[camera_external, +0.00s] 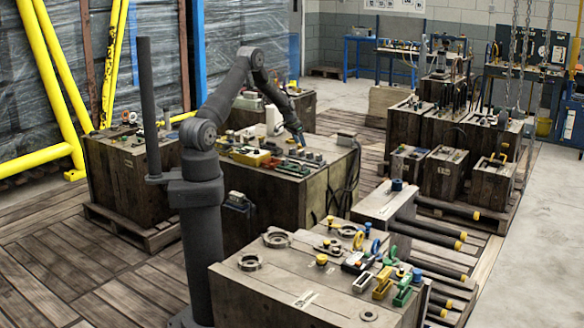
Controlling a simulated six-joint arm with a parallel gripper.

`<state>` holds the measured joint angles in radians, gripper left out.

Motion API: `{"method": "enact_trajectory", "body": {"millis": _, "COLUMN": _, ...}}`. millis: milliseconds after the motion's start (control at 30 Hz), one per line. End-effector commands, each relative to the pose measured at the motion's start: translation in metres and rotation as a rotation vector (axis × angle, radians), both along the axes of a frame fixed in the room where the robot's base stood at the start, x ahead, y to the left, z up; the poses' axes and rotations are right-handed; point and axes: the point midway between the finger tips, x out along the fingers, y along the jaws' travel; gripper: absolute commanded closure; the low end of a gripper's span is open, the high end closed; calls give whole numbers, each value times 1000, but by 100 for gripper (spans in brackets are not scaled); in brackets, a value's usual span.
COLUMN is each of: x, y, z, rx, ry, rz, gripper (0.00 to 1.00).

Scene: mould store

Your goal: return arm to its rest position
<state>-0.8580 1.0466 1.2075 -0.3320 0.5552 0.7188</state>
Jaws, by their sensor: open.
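My arm stands on a dark column left of the middle and reaches up, then down to the right. My gripper (300,138) points downward over the right part of the top of the middle wooden crate (285,198). It is small and dark in this view. It is open, and I see nothing held between its fingers. The fingertips are close above or among small dark parts on the crate top; I cannot tell whether they touch.
Yellow and red parts (250,157) crowd the middle crate's top. The front crate (300,285) carries rings, clamps and coloured fittings. Another crate (125,180) stands left on a pallet. Yellow barriers (45,75) stand far left. Wooden floor (75,260) is clear front left.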

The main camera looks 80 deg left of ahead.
Motion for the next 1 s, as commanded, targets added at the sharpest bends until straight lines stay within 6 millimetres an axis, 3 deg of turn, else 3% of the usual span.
{"method": "enact_trajectory", "body": {"millis": 200, "x": -1, "y": -1, "z": 14, "rx": -2, "ry": 1, "rz": 1, "gripper": 52}}
{"method": "enact_trajectory", "body": {"millis": 533, "x": -1, "y": -1, "z": 14, "rx": -2, "ry": 1, "rz": 0, "gripper": 52}}
{"method": "enact_trajectory", "body": {"millis": 667, "x": -1, "y": -1, "z": 7, "rx": -3, "ry": 2, "rz": 0, "gripper": 52}}
{"method": "enact_trajectory", "body": {"millis": 833, "x": -1, "y": -1, "z": -18, "rx": -5, "ry": 3, "rz": 0, "gripper": 52}}
{"method": "enact_trajectory", "body": {"millis": 900, "x": -4, "y": -1, "z": 2, "rx": 2, "ry": -1, "rz": 0, "gripper": 52}}
{"method": "enact_trajectory", "body": {"millis": 1000, "x": -11, "y": -4, "z": 17, "rx": 1, "ry": -1, "rz": 0, "gripper": 52}}
